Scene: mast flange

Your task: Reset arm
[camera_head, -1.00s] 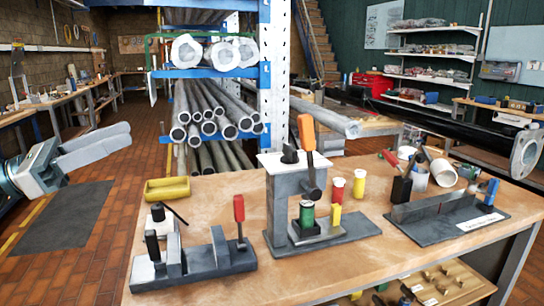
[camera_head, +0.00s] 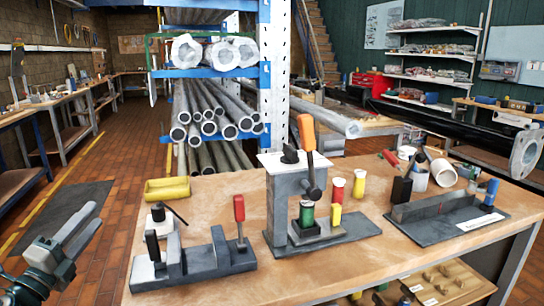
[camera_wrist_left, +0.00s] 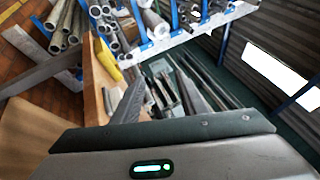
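My left gripper (camera_head: 92,216) is at the lower left of the head view, over the floor and left of the wooden workbench (camera_head: 205,205). Its two grey fingers point up and to the right, with a gap between them and nothing held. My right gripper is in neither view.
The bench carries a vise-like fixture (camera_head: 205,262), a grey press stand (camera_head: 285,205) and a dark angled fixture (camera_head: 440,215). A yellow bin (camera_head: 167,189) is at its left edge. A black mast with a flange (camera_head: 526,153) extends from the right. Floor space at left is clear.

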